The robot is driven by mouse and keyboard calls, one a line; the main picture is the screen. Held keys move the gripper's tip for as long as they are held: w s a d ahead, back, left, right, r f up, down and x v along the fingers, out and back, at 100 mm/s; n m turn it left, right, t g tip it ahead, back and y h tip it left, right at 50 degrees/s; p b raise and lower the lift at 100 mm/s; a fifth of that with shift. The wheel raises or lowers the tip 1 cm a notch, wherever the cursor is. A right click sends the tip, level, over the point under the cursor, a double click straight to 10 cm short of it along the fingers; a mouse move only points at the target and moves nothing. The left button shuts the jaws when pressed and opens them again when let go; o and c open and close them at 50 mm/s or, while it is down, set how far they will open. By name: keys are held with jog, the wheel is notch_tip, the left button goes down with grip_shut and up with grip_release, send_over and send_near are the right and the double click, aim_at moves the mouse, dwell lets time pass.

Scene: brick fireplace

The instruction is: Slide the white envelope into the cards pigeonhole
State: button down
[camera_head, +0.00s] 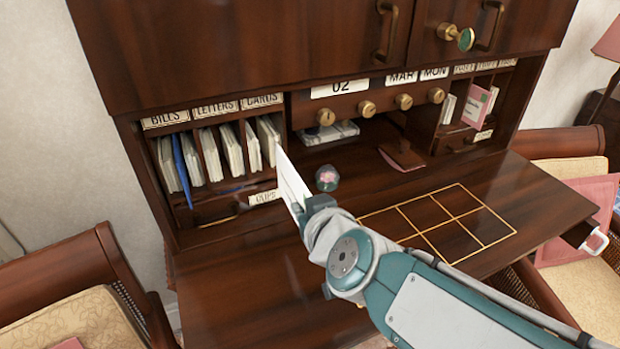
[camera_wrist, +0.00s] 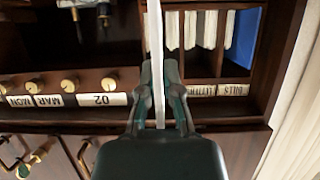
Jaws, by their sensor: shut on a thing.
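My gripper (camera_head: 302,207) is shut on the white envelope (camera_head: 291,184), which stands on edge and points toward the left pigeonholes. In the wrist view my gripper (camera_wrist: 161,95) shows its two fingers on either side of the envelope (camera_wrist: 154,35). The cards pigeonhole (camera_head: 262,99) is the rightmost of the three labelled slots at the left, beside letters and bills, and holds several pale cards (camera_head: 267,137). In the head view the envelope is in front of and just right of these cards. Whether its tip is inside the slot I cannot tell.
The bills slot (camera_head: 165,118) holds papers and a blue folder (camera_head: 181,168). A drawer (camera_head: 222,208) lies below. A glass paperweight (camera_head: 327,178) stands right of the envelope. A gold grid (camera_head: 440,222) marks the desk top. Chairs flank the desk. The front left desk top (camera_head: 225,285) is clear.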

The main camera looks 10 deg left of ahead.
jog(key=shift+w, duration=0.25)
jog(key=shift+a, duration=0.2)
jog(key=shift+s, duration=0.1)
jog(key=shift+d, duration=0.1)
jog(key=shift+w+a, duration=0.2)
jog(key=shift+w, duration=0.2)
jog(key=shift+w+a+f, duration=0.15)
jog(key=shift+w+a, duration=1.35)
jog(key=shift+w, duration=0.9)
jog(key=shift+w+a+f, duration=0.1)
jog(key=shift+w+a, duration=1.4)
jog(key=shift+w, duration=0.95)
jog(key=shift+w+a+f, duration=0.15)
jog(key=shift+w+a, duration=1.35)
jog(key=shift+w, duration=0.9)
